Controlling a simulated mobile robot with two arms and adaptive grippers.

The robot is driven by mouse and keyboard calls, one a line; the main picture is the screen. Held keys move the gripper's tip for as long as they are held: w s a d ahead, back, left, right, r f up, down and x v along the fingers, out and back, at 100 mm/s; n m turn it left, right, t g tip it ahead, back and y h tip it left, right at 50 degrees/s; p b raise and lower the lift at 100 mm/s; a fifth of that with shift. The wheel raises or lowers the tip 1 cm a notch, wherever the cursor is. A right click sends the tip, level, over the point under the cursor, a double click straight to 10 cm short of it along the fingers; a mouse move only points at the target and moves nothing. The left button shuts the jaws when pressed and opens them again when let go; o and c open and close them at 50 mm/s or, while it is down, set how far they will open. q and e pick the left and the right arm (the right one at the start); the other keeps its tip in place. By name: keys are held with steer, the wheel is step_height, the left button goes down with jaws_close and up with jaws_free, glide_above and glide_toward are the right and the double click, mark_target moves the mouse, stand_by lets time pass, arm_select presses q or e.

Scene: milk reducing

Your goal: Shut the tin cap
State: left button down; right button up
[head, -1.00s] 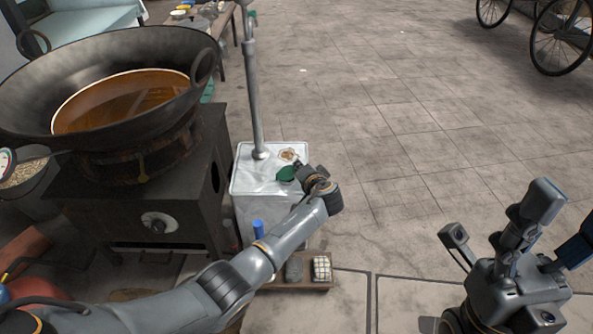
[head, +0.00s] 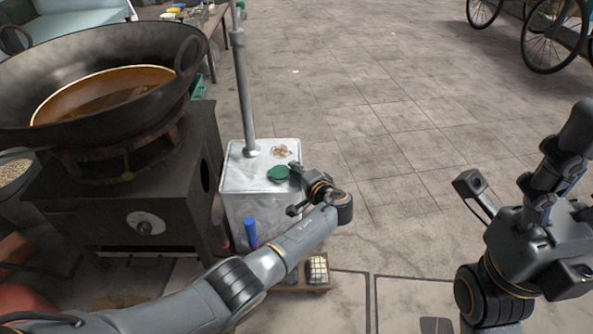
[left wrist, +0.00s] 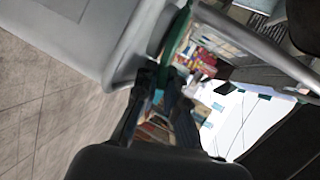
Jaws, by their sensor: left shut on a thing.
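The tin is a pale metal box (head: 262,205) standing right of the stove in the head view. Its green round cap (head: 278,173) is at the right part of its top. In the left wrist view the cap (left wrist: 177,32) shows edge-on, close to the tin's corner (left wrist: 125,60). My left gripper (head: 294,172) is at the cap's right side, fingers shut on its rim. Whether the cap sits flush on the tin is unclear.
A grey pipe (head: 242,90) rises from the tin's top, beside a brownish patch (head: 283,151). A large dark pan (head: 60,75) on a stove (head: 140,205) stands left. A blue cylinder (head: 250,232) is in front of the tin.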

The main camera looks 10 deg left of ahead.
arm_select(q)
steer(key=c, duration=1.5)
jaws_free()
steer(key=shift+a+r, duration=0.1)
steer(key=shift+r, duration=0.2)
steer(key=shift+o, duration=0.4)
steer(key=shift+f, duration=0.1)
steer(key=shift+s, duration=0.1)
steer(key=v, duration=0.8)
